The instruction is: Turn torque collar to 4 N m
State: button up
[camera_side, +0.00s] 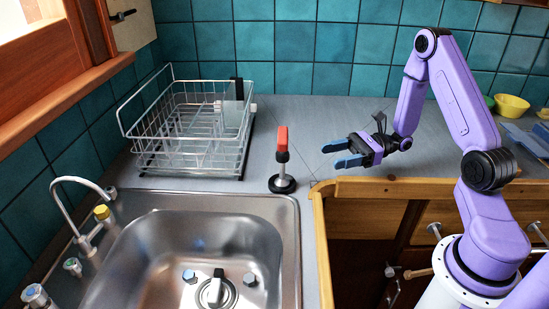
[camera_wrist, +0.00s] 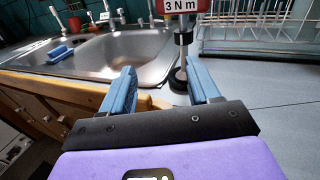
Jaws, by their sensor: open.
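A torque tool (camera_side: 282,154) stands upright on a round black base (camera_side: 282,185) on the counter, right of the drying rack. It has a red top and a black part under it. In the wrist view its upper part carries a white label reading "3 N m" (camera_wrist: 181,5); the top is cut off by the frame. I cannot make out a separate collar edge. My gripper (camera_side: 347,153) is to the right of the tool, apart from it, with blue fingers open and empty. In the wrist view my gripper (camera_wrist: 160,70) has the tool's shaft (camera_wrist: 183,55) ahead, nearer the right finger.
A steel sink (camera_side: 200,255) with a faucet (camera_side: 75,205) lies to the left and front. A wire drying rack (camera_side: 190,125) stands behind it. Wooden cabinet edging (camera_side: 425,187) runs below my gripper. A yellow bowl (camera_side: 511,107) sits far right.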

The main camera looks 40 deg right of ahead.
aim_at(283, 156)
jog(key=shift+w+d+f+m+t+h, duration=0.2)
jog(key=shift+w+d+m+t+h, duration=0.1)
jog(key=shift+d+m+t, duration=0.3)
jog(key=shift+w+d+f+m+t+h, duration=0.2)
jog(key=shift+w+d+m+t, duration=0.15)
jog(key=shift+d, duration=0.3)
jog(key=x, duration=1.7)
jog(key=shift+w+a+r, duration=0.1)
jog(key=shift+a, duration=0.05)
jog(key=c, duration=1)
